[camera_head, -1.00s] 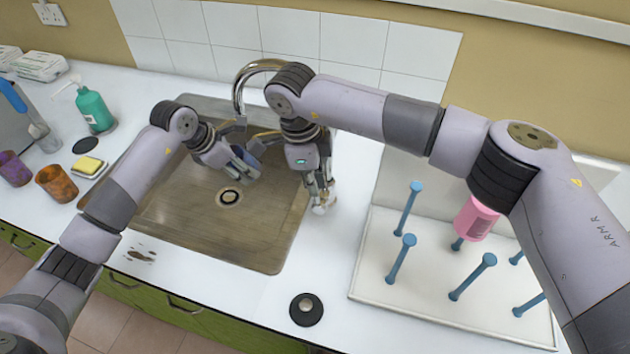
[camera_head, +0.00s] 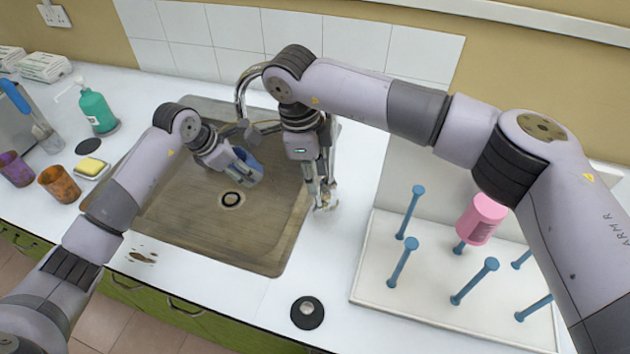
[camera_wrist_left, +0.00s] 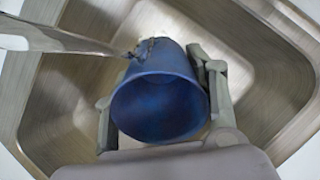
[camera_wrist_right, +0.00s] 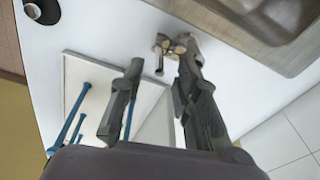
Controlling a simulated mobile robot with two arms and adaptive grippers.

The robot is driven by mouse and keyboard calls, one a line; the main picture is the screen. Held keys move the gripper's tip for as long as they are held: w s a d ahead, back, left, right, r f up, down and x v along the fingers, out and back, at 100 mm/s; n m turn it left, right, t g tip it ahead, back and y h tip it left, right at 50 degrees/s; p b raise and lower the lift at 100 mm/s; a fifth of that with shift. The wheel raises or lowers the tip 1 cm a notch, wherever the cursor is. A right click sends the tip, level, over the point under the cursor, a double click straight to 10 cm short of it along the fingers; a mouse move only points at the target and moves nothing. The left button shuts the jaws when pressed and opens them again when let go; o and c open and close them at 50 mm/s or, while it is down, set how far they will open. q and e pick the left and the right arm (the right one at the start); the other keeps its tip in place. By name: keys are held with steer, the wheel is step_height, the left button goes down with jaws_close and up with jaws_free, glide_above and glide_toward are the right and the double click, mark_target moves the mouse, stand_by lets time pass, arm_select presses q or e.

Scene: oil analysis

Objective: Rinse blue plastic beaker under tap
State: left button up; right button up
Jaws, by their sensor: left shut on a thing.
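The blue plastic beaker (camera_head: 248,168) is held tilted over the sink, below the tap (camera_head: 243,92). My left gripper (camera_head: 240,163) is shut on it. In the left wrist view the beaker (camera_wrist_left: 160,105) sits between the two fingers with its mouth toward the camera, and a dark mottled patch shows near its far end. A shiny metal piece (camera_wrist_left: 60,40) reaches toward that end; I cannot tell whether water runs. My right gripper (camera_head: 322,200) is beside the brass tap knob (camera_wrist_right: 176,45) right of the sink. Its fingers are apart, with the knob near their tips.
The steel sink (camera_head: 190,235) lies under the beaker. A green soap bottle (camera_head: 97,110), yellow sponge (camera_head: 90,167), and purple and orange beakers (camera_head: 58,184) stand left.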

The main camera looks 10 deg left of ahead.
step_height(320, 180, up, 9)
steer(key=a, duration=0.1)
steer(key=shift+s+a, duration=0.1)
steer(key=shift+c, duration=0.4)
stand_by(0.4)
